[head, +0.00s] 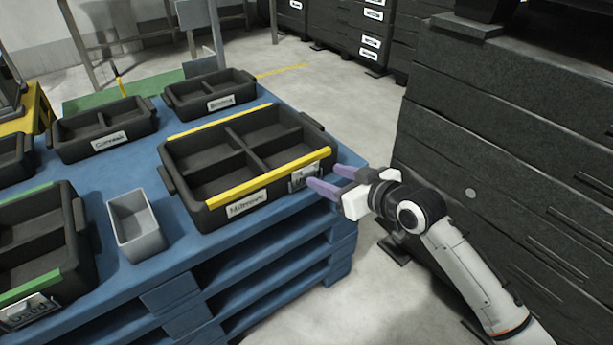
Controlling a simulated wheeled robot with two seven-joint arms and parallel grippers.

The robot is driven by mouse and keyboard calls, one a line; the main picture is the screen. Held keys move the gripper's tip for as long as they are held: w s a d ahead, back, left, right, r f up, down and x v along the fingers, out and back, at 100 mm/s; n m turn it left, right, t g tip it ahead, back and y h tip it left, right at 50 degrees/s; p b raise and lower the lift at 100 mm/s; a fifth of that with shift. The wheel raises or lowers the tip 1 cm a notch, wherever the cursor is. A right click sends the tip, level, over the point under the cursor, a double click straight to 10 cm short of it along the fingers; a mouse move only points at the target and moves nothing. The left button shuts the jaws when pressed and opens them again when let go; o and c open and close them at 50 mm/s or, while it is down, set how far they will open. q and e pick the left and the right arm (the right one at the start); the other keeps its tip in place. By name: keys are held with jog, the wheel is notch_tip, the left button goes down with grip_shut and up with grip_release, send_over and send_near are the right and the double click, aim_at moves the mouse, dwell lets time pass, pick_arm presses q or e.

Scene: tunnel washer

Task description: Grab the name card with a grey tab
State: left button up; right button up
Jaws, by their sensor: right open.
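A small name card (304,177) hangs at the right end of the front wall of the yellow-edged black tray (183,205). It looks greyish, but its tab colour is too small to tell and part of it is hidden by my finger. My right gripper (325,177), with purple fingers, is open just right of that card, its fingertips pointing left toward it. I cannot tell whether a fingertip touches the card. Another card (30,311) hangs on the green-edged tray at the lower left. My left gripper is not in view.
The trays stand on a blue pallet stack (165,268). A small grey bin (137,225) sits between the green-edged and yellow-edged trays. Smaller labelled black trays (103,128) stand behind. A tall dark stack (490,160) rises close to my right arm. Grey floor lies between.

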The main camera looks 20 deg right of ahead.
aim_at(310, 174)
jog(key=b+x, duration=0.1)
jog(key=x, duration=0.4)
jog(key=shift+s+a+f+b, duration=0.15)
jog(key=shift+a+f+b, duration=0.05)
jog(key=shift+f+b, duration=0.2)
jog(key=shift+r, duration=0.1)
jog(key=shift+c, duration=0.4)
jog(key=c, duration=1)
